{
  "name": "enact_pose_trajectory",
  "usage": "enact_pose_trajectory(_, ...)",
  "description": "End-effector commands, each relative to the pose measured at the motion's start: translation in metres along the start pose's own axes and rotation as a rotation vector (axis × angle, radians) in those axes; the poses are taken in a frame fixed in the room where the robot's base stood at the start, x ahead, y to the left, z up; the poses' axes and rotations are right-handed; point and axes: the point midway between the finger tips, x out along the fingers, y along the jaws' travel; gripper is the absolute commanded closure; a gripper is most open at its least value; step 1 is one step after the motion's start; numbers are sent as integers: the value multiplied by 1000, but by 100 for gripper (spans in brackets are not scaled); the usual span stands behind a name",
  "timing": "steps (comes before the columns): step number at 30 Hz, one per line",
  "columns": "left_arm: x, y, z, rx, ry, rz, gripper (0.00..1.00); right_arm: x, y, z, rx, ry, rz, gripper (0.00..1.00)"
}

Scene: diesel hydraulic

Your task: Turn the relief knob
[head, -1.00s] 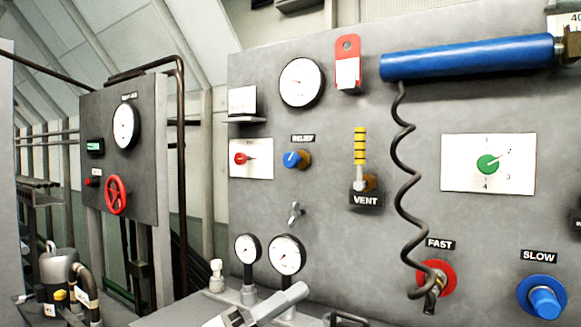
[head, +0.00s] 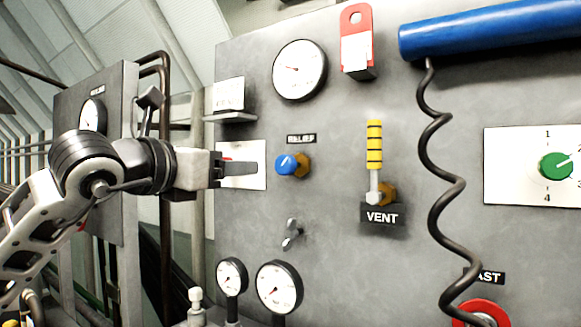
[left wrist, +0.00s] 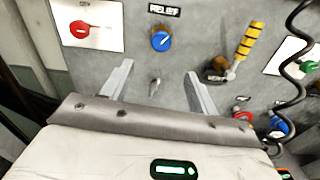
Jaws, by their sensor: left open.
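The relief knob (head: 288,164) is blue with a white pointer mark and a brass base, under a RELIEF label (head: 301,139) on the grey panel. My left gripper (head: 240,168) points right toward the knob, with a gap between its fingertips and the knob. In the left wrist view the knob (left wrist: 161,38) lies ahead of the two spread fingers (left wrist: 160,72), roughly midway between them. The left gripper is open and empty. My right gripper is not in view.
A red knob on a white plate (head: 258,157) is partly hidden behind my left gripper. The yellow-striped VENT lever (head: 374,150) stands to the right. A small metal tap (head: 291,234) is below, with a gauge (head: 299,70) above and a coiled black hose (head: 433,170) further right.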

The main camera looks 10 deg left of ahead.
Motion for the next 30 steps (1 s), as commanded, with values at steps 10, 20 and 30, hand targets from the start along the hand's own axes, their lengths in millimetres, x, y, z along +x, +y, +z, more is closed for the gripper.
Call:
enact_pose_trajectory(10, 57, -1, 3, -2, 2, -3, 41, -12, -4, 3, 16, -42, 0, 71)
enact_pose_trajectory(20, 125, -1, 4, -1, 1, -3, 41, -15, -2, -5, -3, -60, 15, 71)
enact_pose_trajectory(30, 157, -1, 0, 0, 1, -3, 41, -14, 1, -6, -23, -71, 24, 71)
